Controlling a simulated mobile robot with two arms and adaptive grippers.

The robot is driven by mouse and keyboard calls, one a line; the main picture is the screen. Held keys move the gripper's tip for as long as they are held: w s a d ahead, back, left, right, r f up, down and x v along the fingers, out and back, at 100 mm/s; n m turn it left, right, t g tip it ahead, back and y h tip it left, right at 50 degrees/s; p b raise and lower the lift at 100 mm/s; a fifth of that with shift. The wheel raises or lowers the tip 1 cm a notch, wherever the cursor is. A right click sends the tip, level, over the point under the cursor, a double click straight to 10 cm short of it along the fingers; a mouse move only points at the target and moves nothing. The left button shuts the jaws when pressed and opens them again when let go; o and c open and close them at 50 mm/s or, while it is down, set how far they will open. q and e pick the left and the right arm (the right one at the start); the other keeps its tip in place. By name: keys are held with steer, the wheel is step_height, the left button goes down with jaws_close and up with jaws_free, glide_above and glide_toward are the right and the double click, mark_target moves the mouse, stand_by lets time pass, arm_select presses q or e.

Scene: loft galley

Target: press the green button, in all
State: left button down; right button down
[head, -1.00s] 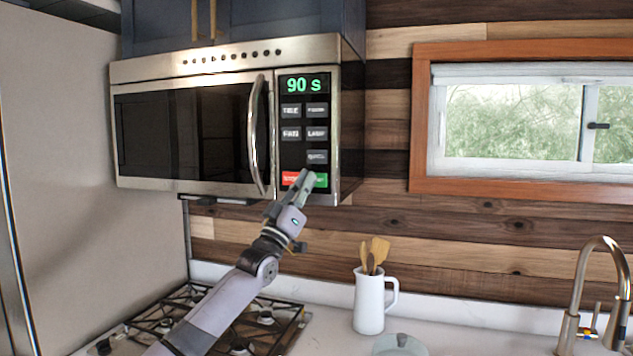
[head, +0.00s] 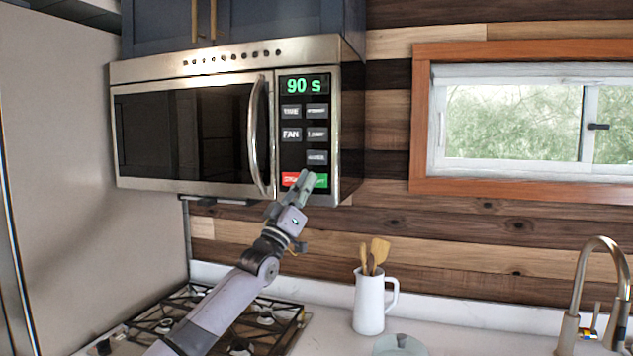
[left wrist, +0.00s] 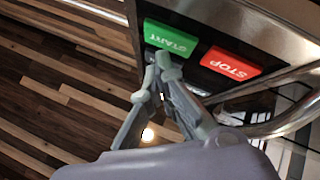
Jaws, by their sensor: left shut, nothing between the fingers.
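The green START button (head: 321,181) is at the lower right of the microwave's control panel, partly covered by my gripper in the head view. It shows more fully in the left wrist view (left wrist: 169,36). The display (head: 305,86) reads 90 S. My right gripper is not in view.
The microwave (head: 225,58) hangs over a gas stove (head: 265,318). Its curved door handle (head: 254,135) is left of the panel. A white jug (head: 369,303) with wooden utensils and a faucet (head: 600,262) stand on the counter at right.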

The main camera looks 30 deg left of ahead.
arm_select(q)
steer(key=shift+w+h, duration=0.25)
steer(key=shift+h, duration=0.05)
